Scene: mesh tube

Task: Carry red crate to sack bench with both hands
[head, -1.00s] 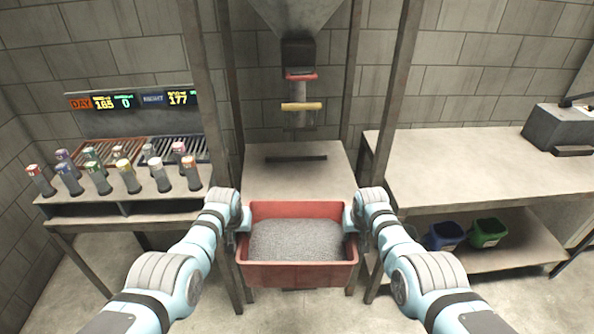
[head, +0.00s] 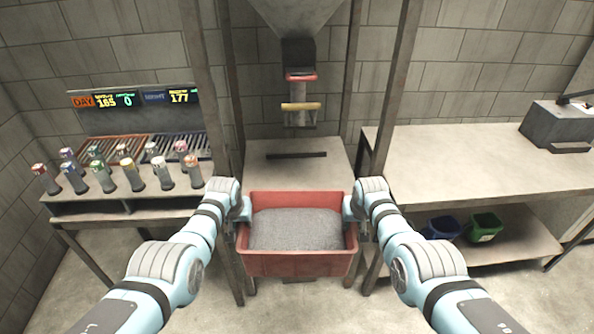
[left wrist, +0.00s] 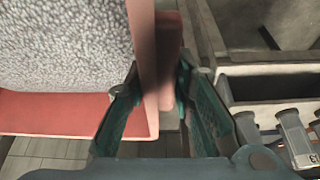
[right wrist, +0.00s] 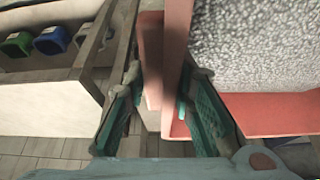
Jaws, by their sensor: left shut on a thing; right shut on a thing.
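The red crate (head: 297,264) is filled with grey granular material (head: 295,230). It is held up in front of the middle bench under the hopper and looks level. My left gripper (head: 243,212) is shut on its left wall; the wall sits between the fingers in the left wrist view (left wrist: 160,95). My right gripper (head: 350,210) is shut on its right wall, which shows between the fingers in the right wrist view (right wrist: 160,95). The bench on the right (head: 450,165) has a bare top with a grey machine (head: 562,125) at its far end.
A hopper (head: 297,20) with a yellow-handled spout (head: 300,106) hangs above the middle bench (head: 275,178), between metal posts. A left rack holds several capped tubes (head: 130,175). Blue (head: 441,229) and green (head: 484,227) bins stand on the right bench's lower shelf.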

